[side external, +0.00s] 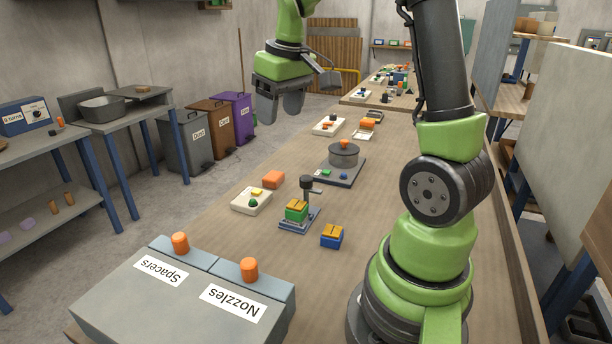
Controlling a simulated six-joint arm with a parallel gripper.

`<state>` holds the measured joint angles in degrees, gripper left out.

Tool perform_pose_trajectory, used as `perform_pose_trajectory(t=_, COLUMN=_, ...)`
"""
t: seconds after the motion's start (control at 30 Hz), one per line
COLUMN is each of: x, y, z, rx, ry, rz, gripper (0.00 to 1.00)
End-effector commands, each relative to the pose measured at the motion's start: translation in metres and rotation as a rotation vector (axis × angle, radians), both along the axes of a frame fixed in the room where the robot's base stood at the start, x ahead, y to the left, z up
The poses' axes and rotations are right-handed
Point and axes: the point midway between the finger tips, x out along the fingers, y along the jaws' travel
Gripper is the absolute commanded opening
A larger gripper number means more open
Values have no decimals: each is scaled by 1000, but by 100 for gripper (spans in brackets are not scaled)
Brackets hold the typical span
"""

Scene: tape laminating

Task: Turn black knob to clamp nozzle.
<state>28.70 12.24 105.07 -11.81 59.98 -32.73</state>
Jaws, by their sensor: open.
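A black knob (307,183) tops a short dark post at the back of a small blue-grey fixture (291,226) on the wooden bench. A green block with a yellow top (297,211) sits in this fixture, in front of the post. I cannot make out a separate nozzle there. My gripper (281,112) is at the upper left, well above and behind the fixture. Its two grey fingers point down, apart, with nothing between them. It is far from the knob and touches nothing.
A blue block with a yellow top (332,236) stands right of the fixture. A round grey pot (344,154) stands behind. A grey box labelled Spacers and Nozzles (190,306) fills the front left.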

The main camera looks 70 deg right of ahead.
Motion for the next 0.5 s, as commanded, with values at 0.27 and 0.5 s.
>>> perform_pose_trajectory(t=0.27, x=0, y=-87, z=-73, rx=28, ry=174, rz=39, gripper=59)
perform_pose_trajectory(t=0.5, x=-5, y=-103, z=-97, rx=40, ry=208, rz=56, gripper=59)
